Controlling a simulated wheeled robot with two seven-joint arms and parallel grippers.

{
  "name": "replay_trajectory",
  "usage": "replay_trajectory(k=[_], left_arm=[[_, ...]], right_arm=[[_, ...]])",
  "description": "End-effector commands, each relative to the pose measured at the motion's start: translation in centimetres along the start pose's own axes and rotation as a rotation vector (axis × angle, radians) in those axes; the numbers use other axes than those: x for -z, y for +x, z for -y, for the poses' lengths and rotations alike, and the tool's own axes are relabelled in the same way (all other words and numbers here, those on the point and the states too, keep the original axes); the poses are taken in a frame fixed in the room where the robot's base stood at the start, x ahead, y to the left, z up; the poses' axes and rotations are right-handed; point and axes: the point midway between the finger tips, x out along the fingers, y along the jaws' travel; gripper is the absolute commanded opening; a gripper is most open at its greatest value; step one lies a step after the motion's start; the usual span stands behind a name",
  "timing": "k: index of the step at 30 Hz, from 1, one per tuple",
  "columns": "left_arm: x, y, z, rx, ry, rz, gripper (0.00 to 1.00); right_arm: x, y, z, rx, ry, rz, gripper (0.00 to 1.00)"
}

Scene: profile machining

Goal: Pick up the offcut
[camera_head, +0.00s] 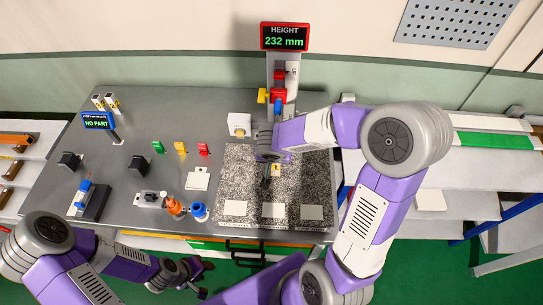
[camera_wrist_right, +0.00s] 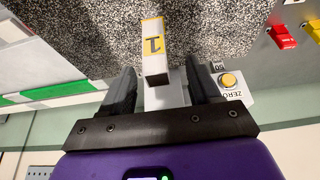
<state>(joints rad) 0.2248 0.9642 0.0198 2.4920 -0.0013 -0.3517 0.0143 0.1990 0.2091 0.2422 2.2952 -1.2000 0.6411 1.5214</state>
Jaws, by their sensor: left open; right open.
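Nothing in view is clearly recognisable as the offcut. A white block with a yellow label marked 1 (camera_wrist_right: 153,48) stands on the speckled plate (camera_head: 232,172); it also shows in the head view (camera_head: 276,170). My right gripper (camera_wrist_right: 160,66) is open, its dark fingers on either side of the block's near end, with gaps visible. In the head view the right gripper (camera_head: 267,180) reaches over the plate, below the height gauge. My left gripper (camera_head: 204,277) is open and empty near the front edge of the grey table (camera_head: 130,215).
The height gauge (camera_head: 279,75) reads 232 mm. A ZERO button box (camera_head: 239,125) stands at the plate's back left corner. White pads (camera_head: 274,210) lie along the plate's front. A sign (camera_head: 97,120) reads NO PART.

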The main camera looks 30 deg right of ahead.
Motion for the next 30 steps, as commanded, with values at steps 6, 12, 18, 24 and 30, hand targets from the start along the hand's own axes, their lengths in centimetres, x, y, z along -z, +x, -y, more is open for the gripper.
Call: replay_trajectory(k=[6, 12, 18, 24, 30], left_arm=[[0.1, 0.0, 0.0, 0.0, 0.0, -0.001, 0.43], [0.1, -0.1, -0.1, 0.0, 0.0, -0.002, 0.43], [0.1, -0.1, 0.0, 0.0, 0.0, -0.001, 0.43], [0.1, -0.1, 0.0, 0.0, 0.0, -0.001, 0.43], [0.1, -0.1, 0.0, 0.0, 0.0, -0.001, 0.43]], right_arm=[[0.1, 2.5, -0.3, -0.002, 0.0, 0.005, 0.62], [0.3, 5.4, -0.6, 0.0, -0.001, 0.005, 0.62], [0.3, 6.5, -0.6, 0.001, -0.001, 0.002, 0.62], [0.3, 6.4, -0.6, 0.001, 0.0, 0.001, 0.59], [0.3, 6.4, -0.6, 0.001, -0.001, 0.001, 0.28]])
